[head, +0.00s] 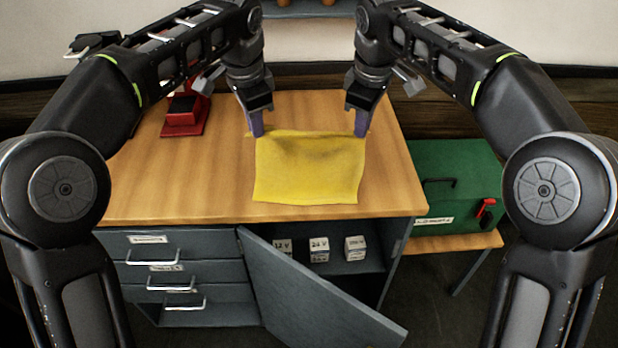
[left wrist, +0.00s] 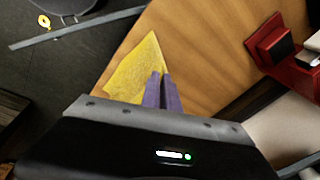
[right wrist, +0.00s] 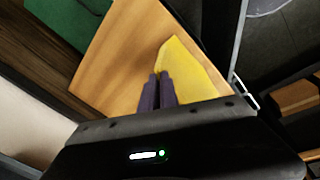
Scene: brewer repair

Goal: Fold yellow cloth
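The yellow cloth (head: 306,178) lies spread on the wooden workbench, with a raised, shaded bulge along its far part. My left gripper (head: 257,130) is at the cloth's far left corner, and my right gripper (head: 361,130) is at its far right corner. In the left wrist view the purple fingers (left wrist: 162,80) are together at the edge of the cloth (left wrist: 138,68). In the right wrist view the fingers (right wrist: 156,80) are also together at the edge of the cloth (right wrist: 185,70). Both look shut on the cloth's corners; the pinched fabric itself is hidden.
A red device (head: 185,112) stands on the bench (head: 150,185) at the back left. A green box (head: 460,180) stands on a lower table at the right. Below the bench are drawers (head: 175,267) and an open cabinet door (head: 310,300). The bench left of the cloth is clear.

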